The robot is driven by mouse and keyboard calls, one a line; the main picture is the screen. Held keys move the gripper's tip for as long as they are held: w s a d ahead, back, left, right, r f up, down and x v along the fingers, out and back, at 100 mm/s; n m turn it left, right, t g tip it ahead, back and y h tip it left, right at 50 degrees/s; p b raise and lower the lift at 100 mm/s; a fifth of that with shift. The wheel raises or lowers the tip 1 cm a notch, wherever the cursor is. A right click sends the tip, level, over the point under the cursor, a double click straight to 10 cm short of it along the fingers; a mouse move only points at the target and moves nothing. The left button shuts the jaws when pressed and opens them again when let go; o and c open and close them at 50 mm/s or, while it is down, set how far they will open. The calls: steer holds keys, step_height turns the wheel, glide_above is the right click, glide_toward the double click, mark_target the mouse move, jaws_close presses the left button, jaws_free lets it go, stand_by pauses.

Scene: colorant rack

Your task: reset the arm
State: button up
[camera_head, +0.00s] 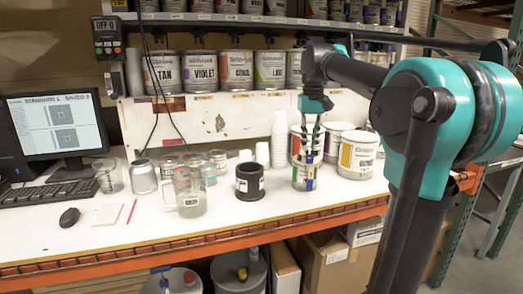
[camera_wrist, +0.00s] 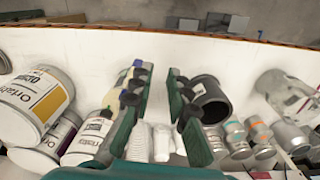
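My gripper (camera_head: 304,170) hangs fingers-down over the right half of the white workbench (camera_head: 240,225), in front of some paint cans. In the wrist view my gripper (camera_wrist: 158,85) has its two dark green fingers apart, with nothing held between them. White stacked cups (camera_wrist: 140,142) show beyond the gap. A black cylindrical container (camera_head: 250,182) stands on the bench to the left of the fingers. In the wrist view the same black container (camera_wrist: 208,100) is just right of the right finger. A clear vessel with yellowish contents is partly hidden behind the fingers.
White-labelled cans (camera_head: 356,155) stand right of the gripper. A clear pitcher (camera_head: 190,193) and several jars are left. A can shelf (camera_head: 215,97) runs along the back. A monitor (camera_head: 62,125), keyboard and mouse (camera_head: 69,217) are far left. The front bench strip is mostly clear.

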steer(key=s+d+f+t, duration=0.1)
steer(key=s+f, duration=0.6)
steer(key=f, duration=0.4)
steer(key=s+d+f+m+t, duration=0.1)
steer(key=s+f, duration=0.6)
steer(key=f, duration=0.5)
steer(key=s+d+f+m+t, duration=0.1)
steer(key=s+f, duration=0.6)
steer(key=f, duration=0.5)
steer(key=shift+s+d+f+t, duration=0.25)
steer(key=shift+s+t, duration=0.15)
